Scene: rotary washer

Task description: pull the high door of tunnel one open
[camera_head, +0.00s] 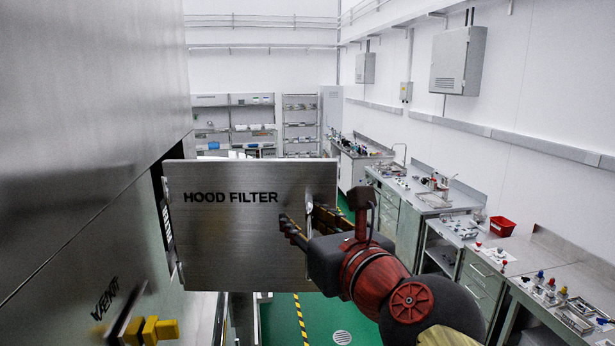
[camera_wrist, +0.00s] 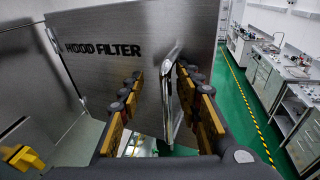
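A flat steel door (camera_head: 235,245) marked HOOD FILTER stands swung out from the machine's steel side wall (camera_head: 80,130). A dark gap shows along its left edge, by the hinges. The door also fills the middle of the wrist view (camera_wrist: 110,75). A bright vertical bar handle (camera_wrist: 172,90) is at the door's right edge. My gripper (camera_head: 308,222) is at that edge. In the wrist view its two padded fingers (camera_wrist: 160,88) are apart, with the handle between them, closer to the right finger. I cannot tell whether they touch it. No tunnel number is readable.
A yellow latch (camera_head: 152,330) sits on the machine's lower panel at the left. Counters with drawers and small items (camera_head: 480,265) line the right wall. Shelves (camera_head: 240,125) stand at the back. Green floor (camera_head: 318,315) is clear between machine and counters.

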